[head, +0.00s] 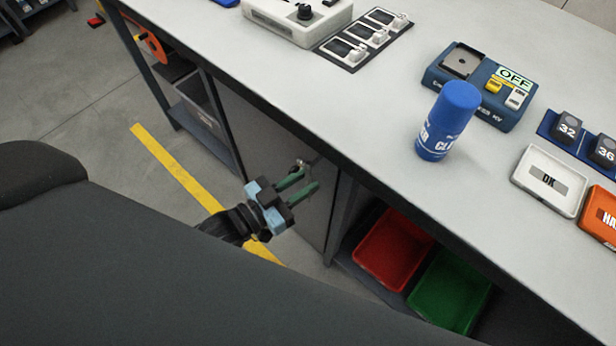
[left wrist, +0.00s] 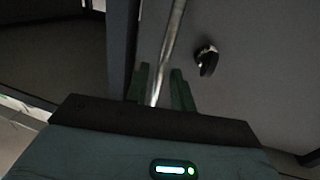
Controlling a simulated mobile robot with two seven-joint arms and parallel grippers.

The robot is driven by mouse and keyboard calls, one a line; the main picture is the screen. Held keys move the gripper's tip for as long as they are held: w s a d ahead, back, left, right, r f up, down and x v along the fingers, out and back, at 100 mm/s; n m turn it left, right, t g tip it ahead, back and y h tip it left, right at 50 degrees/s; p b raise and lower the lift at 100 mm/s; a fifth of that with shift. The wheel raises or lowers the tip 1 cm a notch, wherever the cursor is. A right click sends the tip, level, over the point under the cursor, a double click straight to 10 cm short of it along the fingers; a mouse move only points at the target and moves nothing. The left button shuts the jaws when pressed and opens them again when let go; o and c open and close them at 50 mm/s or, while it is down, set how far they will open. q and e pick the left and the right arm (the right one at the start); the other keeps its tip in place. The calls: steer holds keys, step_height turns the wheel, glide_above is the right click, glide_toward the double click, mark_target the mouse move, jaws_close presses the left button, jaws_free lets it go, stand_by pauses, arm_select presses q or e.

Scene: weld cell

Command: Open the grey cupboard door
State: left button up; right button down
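The grey cupboard door (head: 262,135) is the flat panel under the long workbench, and it looks closed. It fills the right of the left wrist view (left wrist: 255,85). A bright metal bar handle (left wrist: 172,38) runs down in front of it, with a small black and silver lock or knob (left wrist: 207,60) beside it. My left gripper (head: 309,179) points at the door near the handle. In the left wrist view its green fingers (left wrist: 162,88) are apart, with the bar between them and a visible gap. Contact with the bar is unclear. My right gripper is not in view.
The workbench top (head: 340,120) overhangs the door, its edge close above my left gripper. A red bin (head: 395,250) and a green bin (head: 450,290) sit on a shelf right of the door. A yellow floor line (head: 175,165) crosses open floor.

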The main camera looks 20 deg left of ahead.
arm_select(q)
steer(key=shift+x, duration=0.9)
steer(key=shift+c, duration=0.3)
jaws_close()
